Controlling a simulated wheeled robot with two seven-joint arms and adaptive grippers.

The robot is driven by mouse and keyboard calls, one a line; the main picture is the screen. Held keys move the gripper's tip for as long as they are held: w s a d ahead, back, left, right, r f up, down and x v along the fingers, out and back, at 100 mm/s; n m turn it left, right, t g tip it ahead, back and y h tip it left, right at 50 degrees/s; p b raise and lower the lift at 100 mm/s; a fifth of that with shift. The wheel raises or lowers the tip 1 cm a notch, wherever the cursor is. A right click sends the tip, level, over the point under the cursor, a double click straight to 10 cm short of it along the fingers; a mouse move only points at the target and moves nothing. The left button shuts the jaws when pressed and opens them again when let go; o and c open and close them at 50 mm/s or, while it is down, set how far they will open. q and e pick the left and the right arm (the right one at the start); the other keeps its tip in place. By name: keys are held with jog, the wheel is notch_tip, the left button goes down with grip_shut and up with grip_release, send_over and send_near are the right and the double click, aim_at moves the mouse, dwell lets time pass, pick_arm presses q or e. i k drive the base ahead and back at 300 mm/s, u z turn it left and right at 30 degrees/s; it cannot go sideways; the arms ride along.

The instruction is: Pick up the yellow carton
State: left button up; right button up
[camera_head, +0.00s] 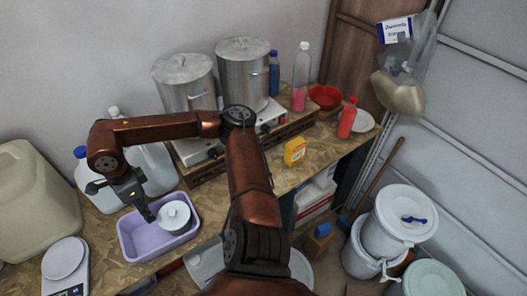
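The yellow carton (295,152) stands on the wood-chip counter (283,182), to the right of my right arm's upper link. Nothing is touching it. My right arm rises from the bottom, bends at the middle and reaches left. My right gripper (146,205) hangs at the left, just above the left part of the lilac basin, far from the carton. It seems to hold nothing, but its finger opening is unclear at this angle. My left gripper is not in view.
Two steel pots (243,72) stand on a stove behind the carton. A pink bottle (301,78), a red bowl (325,97) and a red bottle (347,118) are at the back right. The lilac basin (126,238) holds a white lidded pot (174,216). White buckets (398,219) stand at lower right.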

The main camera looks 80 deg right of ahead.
aim_at(295, 150)
jog(key=z, duration=3.1)
